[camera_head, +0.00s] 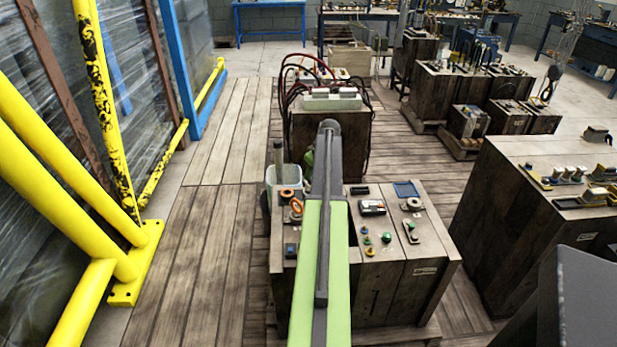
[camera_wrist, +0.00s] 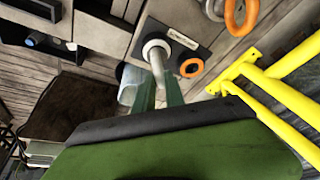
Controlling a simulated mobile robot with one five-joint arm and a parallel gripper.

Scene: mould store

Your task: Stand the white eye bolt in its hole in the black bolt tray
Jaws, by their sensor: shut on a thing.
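In the wrist view the white eye bolt (camera_wrist: 156,50) is between the tips of my gripper (camera_wrist: 160,82), whose two dark green fingers are shut on it. Its pale ring faces the camera. The black bolt tray (camera_wrist: 202,51) lies behind and to the right of the bolt, with a white label on it. An orange ring (camera_wrist: 190,67) is at the tray's near edge. I cannot tell whether the white bolt touches the tray or where its hole is. In the head view my green arm hides the gripper, the white bolt and the tray.
A wooden bench (camera_head: 408,272) carries small parts, including a blue tray (camera_head: 407,189) and an orange ring (camera_head: 296,205). A clear bin (camera_head: 270,176) stands at its left. Yellow rails (camera_head: 75,190) stand further left; another bench (camera_head: 500,225) is at right. Plank floor between is clear.

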